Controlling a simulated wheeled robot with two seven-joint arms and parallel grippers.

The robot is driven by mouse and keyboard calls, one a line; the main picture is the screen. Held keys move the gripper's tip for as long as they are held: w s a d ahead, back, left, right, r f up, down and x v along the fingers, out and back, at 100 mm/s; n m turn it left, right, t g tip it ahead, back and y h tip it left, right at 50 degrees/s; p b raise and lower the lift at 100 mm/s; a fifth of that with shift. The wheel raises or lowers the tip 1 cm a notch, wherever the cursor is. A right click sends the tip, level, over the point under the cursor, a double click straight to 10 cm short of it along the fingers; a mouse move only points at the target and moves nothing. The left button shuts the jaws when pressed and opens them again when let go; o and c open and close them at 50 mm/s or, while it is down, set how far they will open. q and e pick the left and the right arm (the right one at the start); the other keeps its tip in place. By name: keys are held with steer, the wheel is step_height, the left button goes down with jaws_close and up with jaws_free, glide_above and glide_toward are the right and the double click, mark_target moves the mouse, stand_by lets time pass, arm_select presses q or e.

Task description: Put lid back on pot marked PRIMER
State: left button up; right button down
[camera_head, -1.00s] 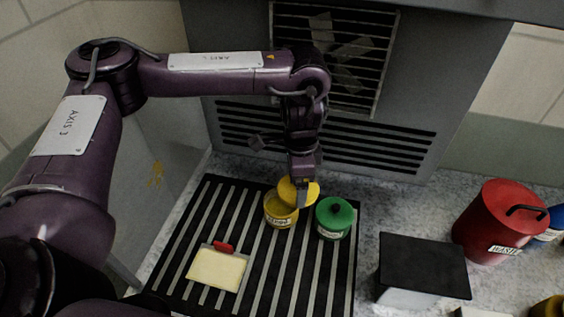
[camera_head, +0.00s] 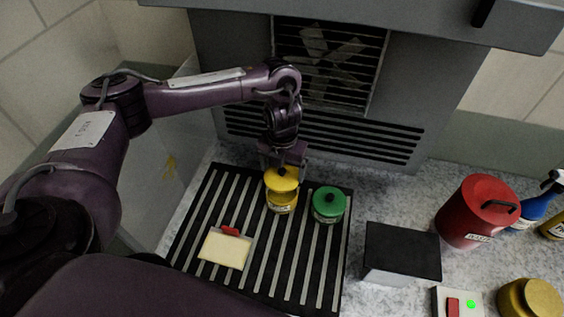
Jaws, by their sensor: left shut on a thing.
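The yellow pot (camera_head: 282,206) stands on the dark striped mat at its back edge, with a pale label too small to read. The yellow lid (camera_head: 282,183) is over the pot's mouth and looks about level; I cannot tell whether it is fully seated. My left gripper (camera_head: 282,168) points down from behind and is shut on the lid by its dark knob. The fingertips are partly hidden. My right gripper is out of view.
A green lidded pot (camera_head: 328,205) stands close right of the yellow pot. A cream pad with a red clip (camera_head: 225,249) lies front left on the striped mat (camera_head: 205,200). A black-topped box (camera_head: 402,251), red WASTE can (camera_head: 477,213) and switch box (camera_head: 457,302) are right.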

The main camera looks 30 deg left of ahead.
arm_select(q)
steer(key=shift+f, duration=0.3)
step_height(320, 180, down, 2)
steer(key=shift+f, duration=0.1)
steer(key=shift+f+b, duration=1.05)
steer(key=shift+f, duration=0.8)
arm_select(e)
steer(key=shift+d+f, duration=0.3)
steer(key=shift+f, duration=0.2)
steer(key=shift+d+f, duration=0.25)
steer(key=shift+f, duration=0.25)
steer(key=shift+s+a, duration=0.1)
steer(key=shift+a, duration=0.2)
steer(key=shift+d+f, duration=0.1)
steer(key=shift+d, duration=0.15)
arm_select(q)
steer(key=shift+f, duration=0.1)
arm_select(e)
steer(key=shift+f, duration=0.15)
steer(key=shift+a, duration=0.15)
arm_select(q)
steer(key=o, duration=0.8)
